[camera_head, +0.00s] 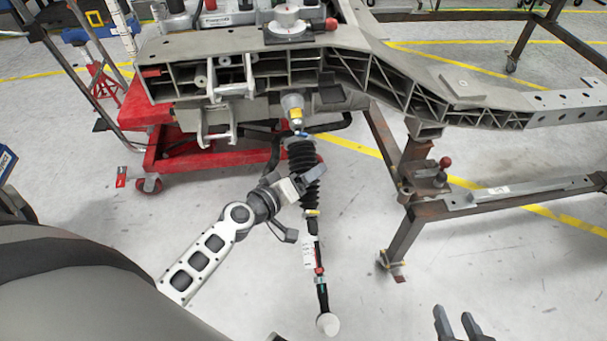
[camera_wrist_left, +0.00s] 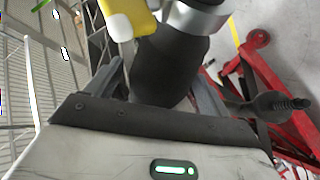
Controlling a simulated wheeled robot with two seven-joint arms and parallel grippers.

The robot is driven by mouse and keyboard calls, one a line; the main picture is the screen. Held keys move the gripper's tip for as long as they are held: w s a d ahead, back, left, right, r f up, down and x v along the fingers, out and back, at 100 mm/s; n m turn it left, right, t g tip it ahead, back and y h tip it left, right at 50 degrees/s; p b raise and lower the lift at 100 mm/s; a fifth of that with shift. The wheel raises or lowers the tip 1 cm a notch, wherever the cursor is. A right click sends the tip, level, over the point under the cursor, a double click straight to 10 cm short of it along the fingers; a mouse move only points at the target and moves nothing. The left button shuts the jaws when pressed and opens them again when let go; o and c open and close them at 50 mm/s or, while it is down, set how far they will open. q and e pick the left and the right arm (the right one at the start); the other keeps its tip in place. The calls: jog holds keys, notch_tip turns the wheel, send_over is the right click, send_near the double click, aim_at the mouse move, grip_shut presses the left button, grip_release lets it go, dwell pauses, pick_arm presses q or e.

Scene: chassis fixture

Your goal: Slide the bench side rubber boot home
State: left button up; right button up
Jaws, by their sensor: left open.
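The black ribbed rubber boot (camera_head: 301,158) sits on a rod that hangs below the grey chassis frame, with a silver and yellow fitting (camera_head: 294,110) at its upper end. My left gripper (camera_head: 300,186) is at the boot's lower part. In the left wrist view a smooth black part (camera_wrist_left: 168,65) with a silver band (camera_wrist_left: 195,18) lies between the open jaws of my left gripper (camera_wrist_left: 160,90); I cannot tell whether they touch it. A yellow and white piece (camera_wrist_left: 127,15) is beside it. My right gripper (camera_head: 458,324) is open and empty at the bottom edge, apart from the rod.
The grey chassis frame (camera_head: 450,93) spans the top, resting on a rusty steel stand (camera_head: 405,225) at right. A red trolley (camera_head: 150,105) stands at left. The rod ends below in a white ball (camera_head: 327,323). The floor between rod and stand is clear.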

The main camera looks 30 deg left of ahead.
aim_at(298, 144)
pick_arm(q)
jog(key=shift+w+d, duration=0.1)
jog(key=shift+w, duration=0.15)
jog(key=c, duration=1.4)
jog(key=shift+o, duration=0.2)
jog(key=w+a+r, duration=0.2)
jog(key=w+a, duration=0.1)
jog(key=w+a+r, duration=0.1)
jog(key=w, duration=0.1)
jog(key=shift+w+a+r+p, duration=0.15)
jog(key=shift+w+a+p, duration=0.05)
jog(key=shift+w+p, duration=0.1)
jog(key=o, duration=1.4)
jog(key=shift+c, duration=0.2)
jog(key=shift+s, duration=0.1)
